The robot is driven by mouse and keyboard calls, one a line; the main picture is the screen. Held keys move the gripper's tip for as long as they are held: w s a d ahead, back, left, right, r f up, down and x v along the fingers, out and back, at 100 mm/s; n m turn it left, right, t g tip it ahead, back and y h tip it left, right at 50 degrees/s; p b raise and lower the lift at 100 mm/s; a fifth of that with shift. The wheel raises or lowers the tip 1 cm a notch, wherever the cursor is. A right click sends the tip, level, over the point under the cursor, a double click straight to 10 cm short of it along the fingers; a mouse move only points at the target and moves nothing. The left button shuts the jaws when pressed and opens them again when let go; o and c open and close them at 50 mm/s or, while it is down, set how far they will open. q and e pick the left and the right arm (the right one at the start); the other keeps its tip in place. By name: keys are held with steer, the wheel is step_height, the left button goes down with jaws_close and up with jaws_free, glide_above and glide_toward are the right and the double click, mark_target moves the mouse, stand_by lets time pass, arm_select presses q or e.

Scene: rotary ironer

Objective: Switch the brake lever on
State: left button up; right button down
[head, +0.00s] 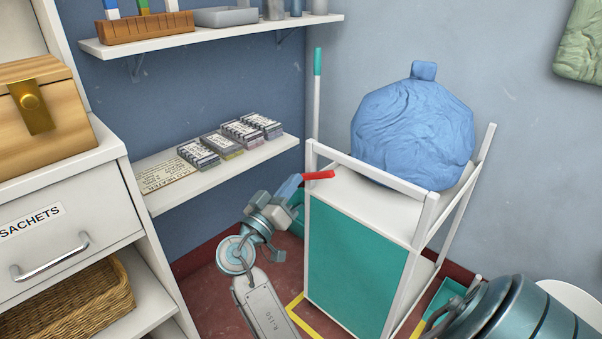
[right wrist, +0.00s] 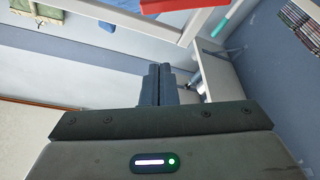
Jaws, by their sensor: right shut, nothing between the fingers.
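The red brake lever (head: 318,175) sticks out from the top left corner of a white and teal cart (head: 355,248). In the right wrist view the red lever (right wrist: 162,6) shows at the top edge, cut off by the frame. My right gripper (head: 295,181) is shut and empty, just left of the lever's red end in the head view. In the right wrist view its closed fingers (right wrist: 158,70) point up toward the cart frame, with a visible gap below the lever. Whether any part touches the lever cannot be told from the head view. My left gripper is not in view.
A blue bag (head: 413,135) sits on the cart. A low shelf (head: 222,172) with several small packs (head: 240,133) is to the left. A sachet drawer cabinet (head: 70,235) stands at the far left. Yellow floor marking (head: 303,318) runs by the cart.

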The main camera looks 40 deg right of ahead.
steer(key=shift+v, duration=0.75)
